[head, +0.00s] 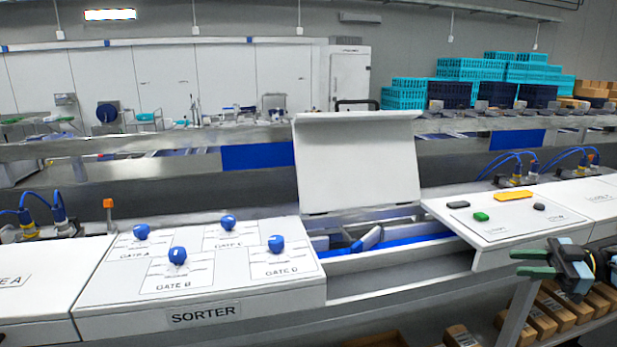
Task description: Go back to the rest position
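My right gripper (516,262) is at the right edge of the head view, in front of the right control panel (488,236). Its two green fingers point left, with a gap between them and nothing held. It looks apart from the panel, though the exact distance is hard to tell. My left gripper is out of view. The white SORTER panel (205,303) has blue knobs for gate A (141,232), gate B (177,255), gate C (228,222) and gate D (275,243).
A white lid (357,165) stands raised over an open channel with blue edges (390,245). The right panel carries a green button (481,216), a black button (539,206) and a yellow bar (513,195). Cardboard boxes (541,321) lie below. Space before the SORTER is clear.

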